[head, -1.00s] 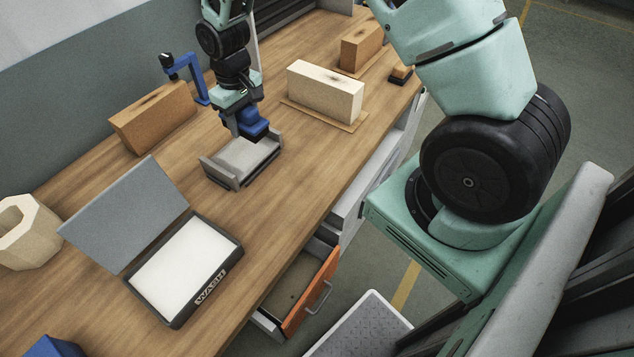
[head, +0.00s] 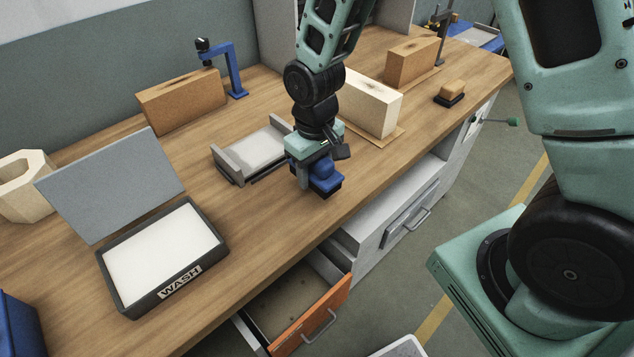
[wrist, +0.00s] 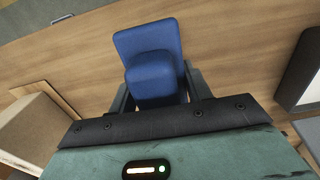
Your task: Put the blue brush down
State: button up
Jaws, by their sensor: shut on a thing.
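My gripper (head: 312,176) is shut on the blue brush (head: 324,181), near the front edge of the workbench, to the right of the grey cradle. In the wrist view the blue brush (wrist: 150,62) sits between the two fingers, its wide block beyond the handle. The brush is low over the wooden worktop (head: 225,205); I cannot tell whether it touches. The grey cradle (head: 230,167) stands empty behind and to the left.
The open WASH box (head: 168,292) stands to the left. A pale brick (head: 370,105) on a board is behind my gripper. A tan-topped brush (head: 451,92) lies farther right. An open orange-fronted drawer (head: 318,318) juts out below the front edge.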

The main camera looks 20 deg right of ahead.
aim_at(315, 183)
jog(key=shift+f, duration=2.15)
jog(key=shift+f, duration=0.2)
jog(key=o, duration=1.1)
jog(key=shift+r, duration=0.1)
notch_tip(315, 183, up, 12)
jog(key=shift+f+b, duration=0.2)
jog(key=shift+b, duration=0.25)
jog(key=s+a+r+n, duration=0.1)
jog(key=s+a+r, duration=0.1)
jog(key=s, duration=0.4)
jog(key=s+a+r+n, duration=0.1)
jog(key=s+a+r, duration=0.1)
jog(key=s, duration=0.5)
jog(key=s+a+r+n, duration=0.2)
jog(key=s+r, duration=0.1)
jog(key=s, duration=0.4)
jog(key=shift+a+y, duration=0.15)
jog(key=shift+y, duration=0.15)
